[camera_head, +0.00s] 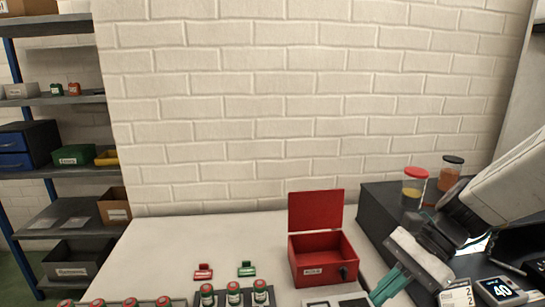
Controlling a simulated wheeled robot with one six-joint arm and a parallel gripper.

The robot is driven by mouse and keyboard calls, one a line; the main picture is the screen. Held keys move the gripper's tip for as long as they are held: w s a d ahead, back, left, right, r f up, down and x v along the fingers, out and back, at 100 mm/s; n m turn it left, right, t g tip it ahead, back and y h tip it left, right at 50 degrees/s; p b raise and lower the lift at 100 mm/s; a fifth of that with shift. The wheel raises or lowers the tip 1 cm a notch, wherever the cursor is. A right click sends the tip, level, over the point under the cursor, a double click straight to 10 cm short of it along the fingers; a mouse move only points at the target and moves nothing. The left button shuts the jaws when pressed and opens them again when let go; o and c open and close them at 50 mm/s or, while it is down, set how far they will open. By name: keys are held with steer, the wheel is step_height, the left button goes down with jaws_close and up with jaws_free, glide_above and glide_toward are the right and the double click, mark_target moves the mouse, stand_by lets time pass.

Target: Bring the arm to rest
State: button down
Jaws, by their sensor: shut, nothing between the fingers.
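My arm reaches in from the right edge. My gripper (379,298) points down and to the left, with teal fingers below a pale body. The fingers are close together with nothing seen between them. It hangs over the right part of the table, to the right of the open red box (322,260). The fingertips are near the bottom edge of the picture, and what lies right beneath them is hard to make out.
On the dark unit (374,202) at right stand a red-lidded jar (414,187) and a black-lidded jar (450,175). Several red-capped cylinders (233,294) line the front. The white table (170,245) is clear at back left. A shelf (70,172) stands far left.

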steer(key=s+d+r+n+t+h, duration=0.4)
steer(key=s+d+r+n+h, duration=0.3)
steer(key=s+n, duration=0.4)
steer(key=shift+r+n+h, duration=0.3)
steer(key=shift+n+h, duration=0.6)
steer(key=shift+a, duration=0.1)
